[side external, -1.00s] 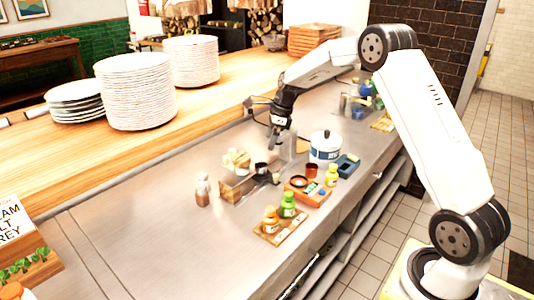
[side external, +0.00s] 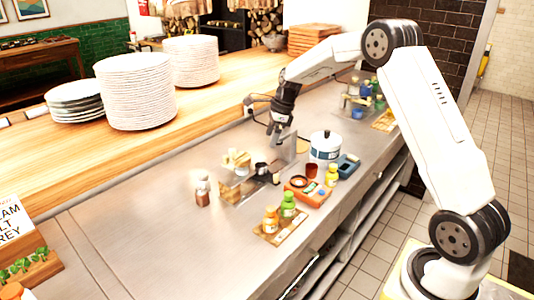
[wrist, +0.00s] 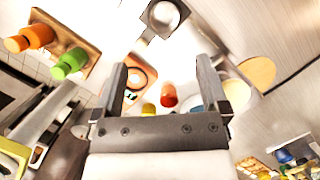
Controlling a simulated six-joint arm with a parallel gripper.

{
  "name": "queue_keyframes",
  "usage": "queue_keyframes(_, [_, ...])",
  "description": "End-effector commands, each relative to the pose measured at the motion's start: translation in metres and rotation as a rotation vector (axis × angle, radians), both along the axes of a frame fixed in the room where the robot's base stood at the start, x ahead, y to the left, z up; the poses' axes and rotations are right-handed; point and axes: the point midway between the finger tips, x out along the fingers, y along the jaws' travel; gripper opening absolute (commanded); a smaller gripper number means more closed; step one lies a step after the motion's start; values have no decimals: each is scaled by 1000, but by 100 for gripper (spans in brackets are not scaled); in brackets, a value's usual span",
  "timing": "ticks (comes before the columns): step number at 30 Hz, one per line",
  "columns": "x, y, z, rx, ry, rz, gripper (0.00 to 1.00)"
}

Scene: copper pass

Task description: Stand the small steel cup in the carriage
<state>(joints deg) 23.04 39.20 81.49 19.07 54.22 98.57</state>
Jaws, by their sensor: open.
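A small steel cup (side external: 261,168) shows near the middle of the counter. In the wrist view a round, shiny steel cup (wrist: 163,16) shows at the top, seen from above, over a dark squarish piece (wrist: 148,37). That piece may be the carriage; I cannot tell whether the cup stands in it or only above or beside it. My gripper (side external: 276,130) is above the counter, behind the cup and apart from it. In the wrist view my gripper (wrist: 163,68) has its fingers wide apart, with nothing held between them.
An orange tray (side external: 296,190), red cup (side external: 312,171), yellow bottle (side external: 332,176) and white-blue pot (side external: 325,146) stand to the right. Green and orange bottles stand on a wooden board (side external: 264,236) in front. A small jar (side external: 202,192) stands left.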

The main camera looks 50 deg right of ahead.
Motion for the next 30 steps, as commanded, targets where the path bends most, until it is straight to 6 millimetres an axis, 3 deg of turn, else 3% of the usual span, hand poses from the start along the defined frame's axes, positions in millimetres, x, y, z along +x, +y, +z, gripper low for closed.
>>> queue_keyframes(5, [-12,19,1,-58,-22,158,94])
queue_keyframes(11, [-43,56,-1,-173,-65,509,94])
queue_keyframes(21, [-117,116,-10,-373,-137,1201,94])
queue_keyframes(30, [-193,155,-22,-523,-200,1826,94])
